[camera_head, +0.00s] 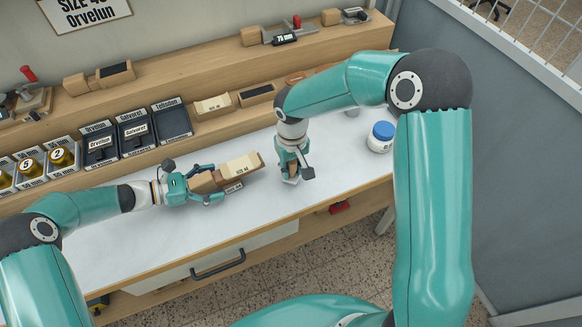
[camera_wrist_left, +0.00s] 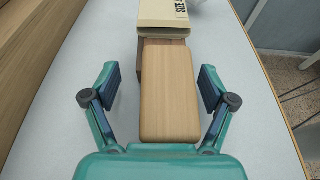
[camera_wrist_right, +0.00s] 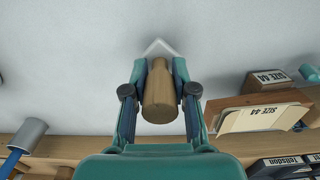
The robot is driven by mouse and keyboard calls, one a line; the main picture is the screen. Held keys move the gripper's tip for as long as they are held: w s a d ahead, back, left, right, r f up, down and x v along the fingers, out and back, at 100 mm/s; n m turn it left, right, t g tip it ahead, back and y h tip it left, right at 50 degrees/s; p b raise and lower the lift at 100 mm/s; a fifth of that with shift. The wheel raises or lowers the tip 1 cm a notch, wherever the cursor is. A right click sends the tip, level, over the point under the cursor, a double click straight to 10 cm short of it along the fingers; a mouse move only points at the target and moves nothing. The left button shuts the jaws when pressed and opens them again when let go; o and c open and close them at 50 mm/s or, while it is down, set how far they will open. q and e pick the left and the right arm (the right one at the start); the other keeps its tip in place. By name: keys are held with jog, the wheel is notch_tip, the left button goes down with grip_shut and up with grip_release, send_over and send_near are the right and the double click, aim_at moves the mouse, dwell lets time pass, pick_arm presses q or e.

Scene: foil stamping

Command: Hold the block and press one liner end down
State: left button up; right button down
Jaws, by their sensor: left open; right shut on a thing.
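The wooden block (camera_head: 205,183) lies on the white bench top, with a cream piece, apparently the liner (camera_head: 240,168), at its right end. In the left wrist view the block (camera_wrist_left: 170,90) lies between the open fingers of my left gripper (camera_wrist_left: 158,88), with a gap on both sides. The cream piece (camera_wrist_left: 165,14) is beyond it and carries a printed label. My right gripper (camera_head: 291,170) is right of the block, pointing down, shut on a wooden-handled tool. In the right wrist view the handle (camera_wrist_right: 160,95) is between its fingers, with a pale tip (camera_wrist_right: 158,46) ahead.
A blue-lidded jar (camera_head: 381,137) stands right. The front bench top is clear.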

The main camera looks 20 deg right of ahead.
pick_arm(q)
jog(key=shift+d, duration=0.15)
jog(key=c, duration=0.9)
jog(key=o, duration=1)
jog(key=shift+c, duration=0.2)
